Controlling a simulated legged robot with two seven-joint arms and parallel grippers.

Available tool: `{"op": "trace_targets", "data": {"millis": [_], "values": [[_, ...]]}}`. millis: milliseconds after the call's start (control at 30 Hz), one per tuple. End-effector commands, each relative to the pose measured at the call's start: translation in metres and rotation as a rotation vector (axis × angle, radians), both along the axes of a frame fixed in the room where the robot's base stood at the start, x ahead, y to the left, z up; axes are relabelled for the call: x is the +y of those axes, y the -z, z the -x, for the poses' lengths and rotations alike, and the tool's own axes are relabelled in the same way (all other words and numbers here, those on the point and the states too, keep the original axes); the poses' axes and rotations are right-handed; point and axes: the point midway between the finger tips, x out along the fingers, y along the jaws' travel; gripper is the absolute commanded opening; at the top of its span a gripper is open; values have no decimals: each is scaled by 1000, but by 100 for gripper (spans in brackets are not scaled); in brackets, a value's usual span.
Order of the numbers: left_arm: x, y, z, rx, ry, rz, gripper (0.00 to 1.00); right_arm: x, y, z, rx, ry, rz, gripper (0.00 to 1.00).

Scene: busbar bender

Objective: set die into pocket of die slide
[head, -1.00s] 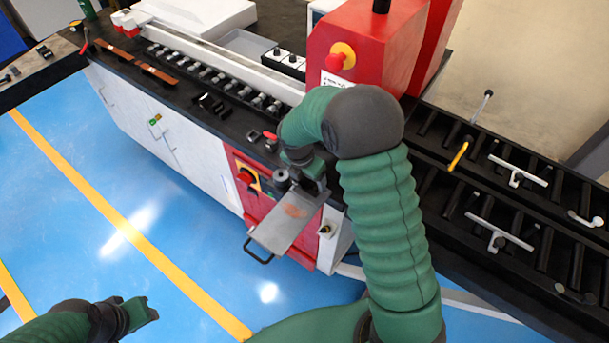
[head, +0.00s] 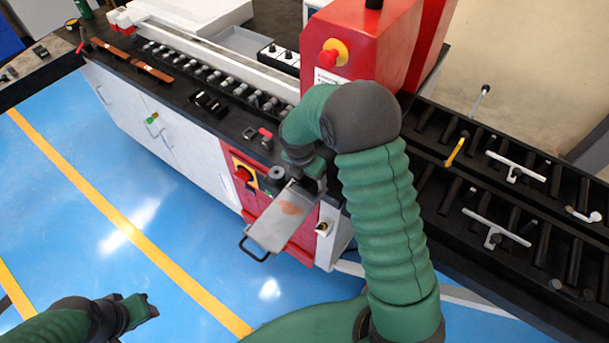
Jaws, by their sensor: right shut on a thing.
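The die slide (head: 283,219) is a flat grey metal plate with a reddish patch and a dark loop handle. It sticks out from the front of the red machine section over the blue floor. My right gripper (head: 312,183) points down at the slide's inner end, beside a dark cylinder (head: 277,176). It is shut on a small dark piece, seemingly the die, mostly hidden by the gripper and wrist. I cannot tell whether the piece touches the slide; the pocket is not clearly visible. My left gripper (head: 148,305) is low at the left, over the floor, away from the bench.
The red machine head (head: 360,45) with an emergency button (head: 328,58) stands behind my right arm. Small dies and tools line the black bench top (head: 235,120). A roller table (head: 500,200) extends right. The floor in front is clear.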

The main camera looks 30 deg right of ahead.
Motion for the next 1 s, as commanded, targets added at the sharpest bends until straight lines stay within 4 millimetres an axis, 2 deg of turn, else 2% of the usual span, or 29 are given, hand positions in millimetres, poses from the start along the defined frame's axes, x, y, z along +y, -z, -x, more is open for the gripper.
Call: {"op": "trace_targets", "data": {"millis": [1000], "values": [[0,-7,0,0,0,0,36,4,-1,-1,-4,-1,-1,3]]}}
